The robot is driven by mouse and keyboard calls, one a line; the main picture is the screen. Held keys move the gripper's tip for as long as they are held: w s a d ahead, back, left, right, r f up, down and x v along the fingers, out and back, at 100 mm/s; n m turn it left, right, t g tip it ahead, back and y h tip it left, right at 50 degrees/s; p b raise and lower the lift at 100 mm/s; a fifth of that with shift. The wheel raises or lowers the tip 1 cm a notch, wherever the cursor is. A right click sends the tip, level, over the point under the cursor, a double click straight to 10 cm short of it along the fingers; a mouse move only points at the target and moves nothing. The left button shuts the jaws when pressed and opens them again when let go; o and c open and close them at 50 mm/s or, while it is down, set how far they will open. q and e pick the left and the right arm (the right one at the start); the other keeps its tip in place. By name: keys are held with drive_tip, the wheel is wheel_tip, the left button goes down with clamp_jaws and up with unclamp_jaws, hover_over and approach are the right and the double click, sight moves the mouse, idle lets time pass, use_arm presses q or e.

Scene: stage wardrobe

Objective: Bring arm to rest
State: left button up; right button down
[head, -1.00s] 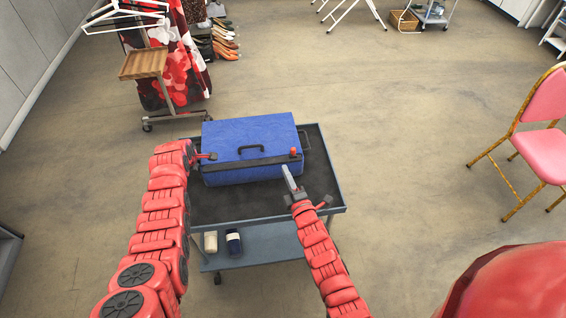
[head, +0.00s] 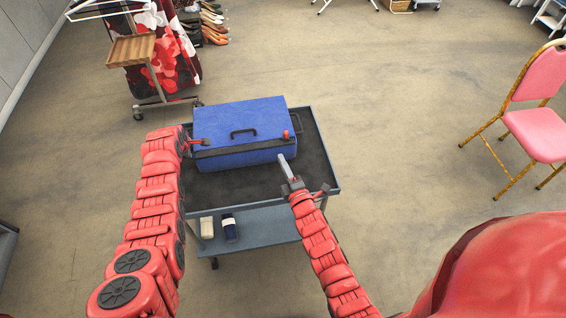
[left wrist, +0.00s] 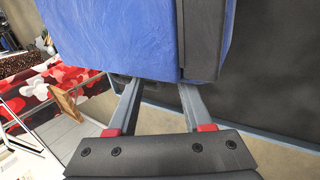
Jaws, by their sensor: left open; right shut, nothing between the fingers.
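My left arm comes in from the left in the head view, and its gripper (head: 200,142) is at the left end of a blue case (head: 250,120). In the left wrist view the two fingers of the left gripper (left wrist: 160,95) are apart, with the blue case (left wrist: 110,35) just beyond their tips. I cannot tell whether a finger touches it. My right gripper (head: 286,167) is shut and empty, in front of the case's right part and over the cart's dark top. The case lies closed, with a dark handle on its lid.
The case stands on a grey cart (head: 327,165) with a lower shelf holding a pale container (head: 207,227) and a dark one (head: 230,228). A garment rack with a wooden shelf (head: 131,50) stands at the back left. A pink chair (head: 540,133) stands at the right. Open floor lies between.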

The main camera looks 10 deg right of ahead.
use_arm(q)
drive_tip(key=shift+r, duration=0.15)
drive_tip(key=shift+s+r, duration=0.25)
drive_tip(key=shift+r, duration=0.25)
drive_tip(key=shift+s+r, duration=0.25)
use_arm(e)
wheel_tip(320, 180, down, 4)
drive_tip(key=b, duration=0.4)
use_arm(q)
drive_tip(key=v, duration=1.5)
drive_tip(key=shift+r, duration=0.15)
